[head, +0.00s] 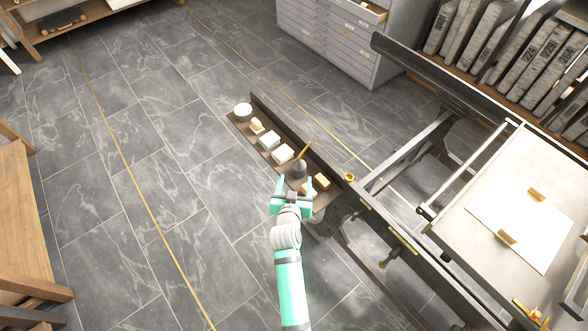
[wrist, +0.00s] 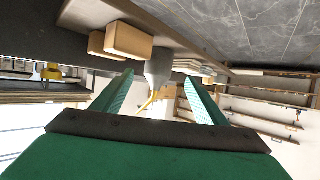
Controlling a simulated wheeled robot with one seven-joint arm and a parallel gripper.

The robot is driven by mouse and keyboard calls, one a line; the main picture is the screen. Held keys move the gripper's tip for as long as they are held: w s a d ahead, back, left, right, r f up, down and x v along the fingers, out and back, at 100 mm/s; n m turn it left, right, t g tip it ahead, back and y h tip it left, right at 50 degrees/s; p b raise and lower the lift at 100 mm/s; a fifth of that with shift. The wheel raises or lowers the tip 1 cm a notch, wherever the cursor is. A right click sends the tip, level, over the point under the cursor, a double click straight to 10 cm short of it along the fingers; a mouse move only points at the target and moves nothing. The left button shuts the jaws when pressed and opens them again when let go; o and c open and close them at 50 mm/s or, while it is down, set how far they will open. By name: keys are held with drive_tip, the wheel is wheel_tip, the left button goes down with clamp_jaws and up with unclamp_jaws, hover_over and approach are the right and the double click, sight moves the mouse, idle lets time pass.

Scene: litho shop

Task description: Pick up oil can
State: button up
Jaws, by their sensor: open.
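The oil can (head: 298,169) has a dark grey body and a thin yellow spout. It stands on a narrow shelf (head: 239,121) along the side of the press. My gripper (head: 294,184) is open and close in front of the can in the head view. In the wrist view the grey can (wrist: 158,70) shows between and just beyond the fingertips of my gripper (wrist: 160,77), with its yellow spout in the gap. I cannot tell whether either finger touches it. The can's lower part is partly hidden in the head view.
Pale blocks (head: 282,153) and a round white tub (head: 242,110) share the shelf left of the can. A tan block (head: 322,181) sits close on its right, also near the left finger in the wrist view (wrist: 128,40). The press (head: 400,235) extends right; floor is open left.

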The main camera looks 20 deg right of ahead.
sight(297, 172)
drive_tip(key=x, duration=0.4)
drive_tip(key=shift+w, duration=0.1)
drive_tip(key=shift+d+x, duration=0.25)
drive_tip(key=shift+x, duration=2.4)
drive_tip(key=c, duration=1)
